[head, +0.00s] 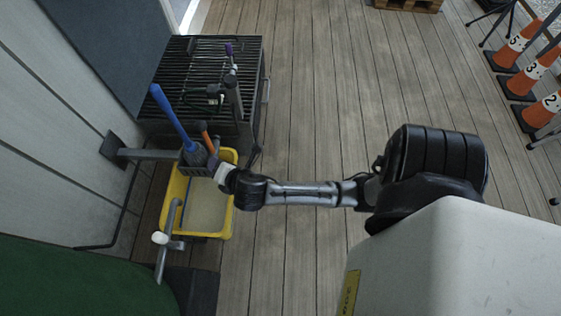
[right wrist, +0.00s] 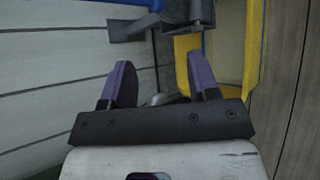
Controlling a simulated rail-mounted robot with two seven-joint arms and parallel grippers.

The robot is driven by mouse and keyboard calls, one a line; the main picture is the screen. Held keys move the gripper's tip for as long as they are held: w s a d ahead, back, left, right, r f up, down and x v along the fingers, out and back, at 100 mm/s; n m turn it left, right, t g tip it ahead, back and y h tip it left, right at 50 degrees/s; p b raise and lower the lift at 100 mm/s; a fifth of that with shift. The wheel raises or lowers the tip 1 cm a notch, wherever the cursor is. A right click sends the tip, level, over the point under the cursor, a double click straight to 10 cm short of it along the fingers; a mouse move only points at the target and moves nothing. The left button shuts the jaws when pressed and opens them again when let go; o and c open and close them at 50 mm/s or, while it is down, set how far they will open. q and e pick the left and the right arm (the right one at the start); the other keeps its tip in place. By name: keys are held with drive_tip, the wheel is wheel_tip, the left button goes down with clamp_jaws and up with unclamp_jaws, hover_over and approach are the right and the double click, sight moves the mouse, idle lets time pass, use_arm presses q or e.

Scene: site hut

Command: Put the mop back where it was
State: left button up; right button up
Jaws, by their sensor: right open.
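A blue handle (head: 173,117), which looks like the mop's, leans up and left from the dark grey wringer (head: 196,168) on the yellow bucket (head: 188,233). I cannot make out the mop's head. In the right wrist view the blue handle (right wrist: 95,25) crosses the top left and the yellow bucket (right wrist: 231,60) shows at the right. My right gripper (head: 215,166) reaches in from the right beside the wringer. In its own view its purple-padded fingers (right wrist: 160,83) are apart with nothing held between them. My left gripper is not seen.
A black slatted grill-like stand (head: 185,68) is behind the bucket, and a wall bracket (head: 140,154) juts out at left. A green rounded thing (head: 70,280) fills the bottom left. Numbered orange cones (head: 527,75) stand far right. The plank floor (head: 315,95) between is clear.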

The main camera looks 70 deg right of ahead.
drive_tip(key=s+a+f+m+g+y, duration=0.2)
drive_tip(key=s+a+m+g+y, duration=0.1)
drive_tip(key=s+m, duration=0.5)
drive_tip(key=s+a+f+m+g+y, duration=0.2)
drive_tip(key=s+a+m, duration=0.3)
drive_tip(key=s+m, duration=0.3)
drive_tip(key=s+g+y, duration=0.1)
drive_tip(key=s, duration=0.3)
drive_tip(key=shift+f+g, duration=0.15)
drive_tip(key=shift+g, duration=0.15)
drive_tip(key=shift+s, duration=0.1)
